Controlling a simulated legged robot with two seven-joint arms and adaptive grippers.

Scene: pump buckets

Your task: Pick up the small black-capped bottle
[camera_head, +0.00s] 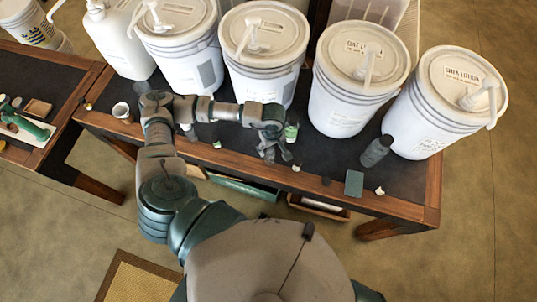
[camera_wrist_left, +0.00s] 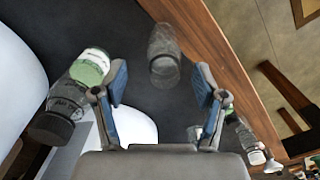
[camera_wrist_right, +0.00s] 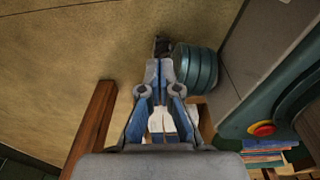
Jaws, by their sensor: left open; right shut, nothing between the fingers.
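A small bottle with a black cap and a green-and-white label (camera_wrist_left: 92,66) lies left of my left fingers in the left wrist view. In the head view this bottle (camera_head: 291,131) shows just right of my left gripper (camera_head: 270,150), partly hidden. The left gripper (camera_wrist_left: 160,84) is open, with nothing held. A dark, see-through bottle (camera_wrist_left: 163,58) stands beyond the gap between its fingertips; a dark bottle (camera_head: 376,150) shows farther right in the head view. My right gripper (camera_wrist_right: 159,66) is shut and empty, away from the tabletop.
Several white pump buckets (camera_head: 360,60) line the back of the dark, wood-edged table (camera_head: 430,200). A small green block (camera_head: 354,183) lies near the front edge. A small cup (camera_head: 122,112) stands at the left. Other small bottles (camera_head: 213,134) stand under my left arm.

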